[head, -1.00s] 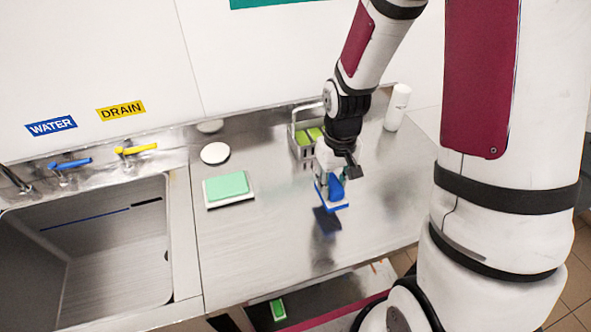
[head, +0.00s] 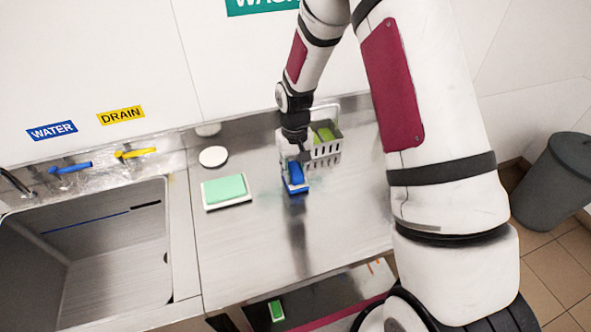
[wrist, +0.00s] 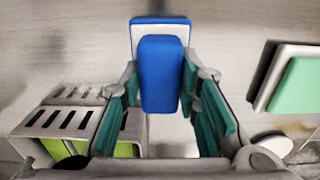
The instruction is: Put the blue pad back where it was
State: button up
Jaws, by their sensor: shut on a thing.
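The blue pad (head: 296,188) has a white layer and a raised blue block (wrist: 160,75) on top. My gripper (head: 296,164) is shut on that block; in the wrist view the block lies between the two green-lined fingers (wrist: 165,110).
A green pad on a white base (head: 226,188) lies left of my gripper, with a white disc (head: 213,156) behind it. A caddy (head: 326,150) holds green items. The sink (head: 90,240) is at left. A grey bin (head: 555,185) stands at right. The counter's front is clear.

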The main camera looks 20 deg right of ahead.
jog(key=shift+f, duration=0.25)
jog(key=o, duration=1.1)
jog(key=shift+r, duration=0.1)
notch_tip(320, 180, up, 12)
jog(key=b, duration=0.2)
notch_tip(320, 180, up, 8)
jog(key=t, duration=0.1)
send_over(295, 168)
jog(key=s, duration=0.4)
jog(key=s+r+t, duration=0.1)
jog(key=s+r, duration=0.3)
jog(key=s, duration=0.3)
jog(key=s+r+t, duration=0.2)
jog(key=s+r, duration=0.2)
jog(key=s, duration=0.2)
jog(key=s+r+t, duration=0.1)
jog(key=s+r, duration=0.3)
jog(key=s, duration=0.3)
jog(key=shift+s+r+t, duration=0.25)
jog(key=shift+s+t, duration=0.05)
jog(key=shift+s, duration=0.05)
